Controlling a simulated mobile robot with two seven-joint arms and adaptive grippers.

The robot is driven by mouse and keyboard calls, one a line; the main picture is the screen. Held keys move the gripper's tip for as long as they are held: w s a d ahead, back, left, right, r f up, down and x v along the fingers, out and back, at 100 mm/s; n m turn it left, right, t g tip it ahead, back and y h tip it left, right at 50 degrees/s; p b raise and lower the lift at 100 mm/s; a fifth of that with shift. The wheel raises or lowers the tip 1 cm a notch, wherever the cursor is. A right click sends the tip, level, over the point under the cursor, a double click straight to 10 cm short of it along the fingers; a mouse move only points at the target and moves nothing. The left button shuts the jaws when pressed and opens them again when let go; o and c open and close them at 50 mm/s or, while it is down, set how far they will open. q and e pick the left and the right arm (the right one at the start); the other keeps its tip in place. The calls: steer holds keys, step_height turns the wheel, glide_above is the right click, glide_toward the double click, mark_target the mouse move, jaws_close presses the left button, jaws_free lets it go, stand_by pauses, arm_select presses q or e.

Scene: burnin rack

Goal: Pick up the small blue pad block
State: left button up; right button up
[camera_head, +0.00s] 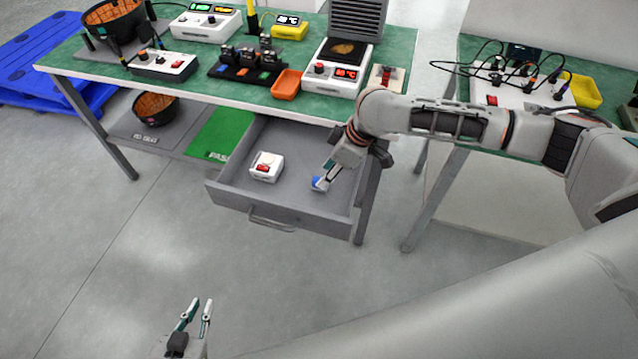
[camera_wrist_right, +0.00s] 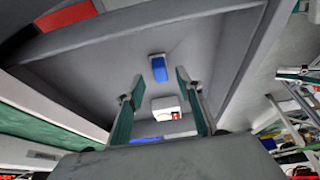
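The small blue pad block (camera_head: 317,184) lies on the floor of the open grey drawer (camera_head: 233,196), on its right side. My right gripper (camera_head: 323,180) reaches down into the drawer over the block and partly hides it. In the right wrist view, the two fingers (camera_wrist_right: 160,78) are apart, and a blue block (camera_wrist_right: 158,69) shows between and just beyond their tips, with gaps on both sides. A second blue patch (camera_wrist_right: 147,139) shows near the finger bases; I cannot tell what it is. My left gripper (camera_head: 197,308) is open and empty, low over the floor.
A white box with a red part (camera_head: 266,167) sits in the drawer, left of the block. The drawer walls stand close around my right gripper. The green-topped bench (camera_head: 190,83) above holds several devices and an orange tray (camera_head: 287,84).

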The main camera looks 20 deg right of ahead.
steer(key=x, duration=0.3)
steer(key=shift+b, duration=0.35)
steer(key=shift+a+f, duration=0.1)
steer(key=shift+f, duration=0.2)
steer(key=shift+w, duration=0.1)
steer(key=c, duration=1)
step_height(320, 180, up, 20)
steer(key=p, duration=0.4)
jaws_close()
